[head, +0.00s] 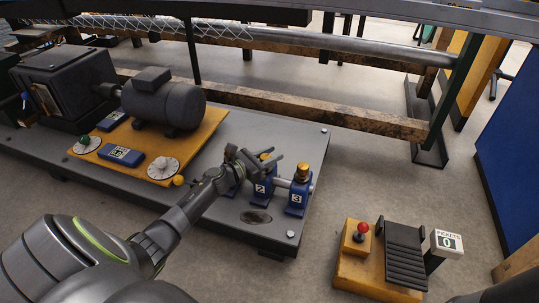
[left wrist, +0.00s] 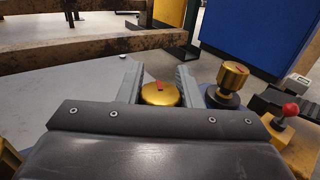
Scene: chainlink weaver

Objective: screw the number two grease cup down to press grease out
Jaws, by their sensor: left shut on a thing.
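The blue bearing block marked 2 (head: 262,188) stands on the grey machine bed. Its brass grease cup (left wrist: 160,95), with a red mark on top, sits between the two fingers of my left gripper (left wrist: 159,88) in the left wrist view. In the head view my left gripper (head: 263,158) is over block 2 and mostly hides the cup. The gripper is shut on the cup. My right gripper is in neither view.
Block 3 (head: 297,197) stands just right, with its taller brass cup (head: 302,172) close to my fingers. A motor (head: 163,103) and dials sit on the yellow plate (head: 212,126) to the left. A red-knobbed lever box (head: 358,240) and a picket counter (head: 446,243) stand at front right.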

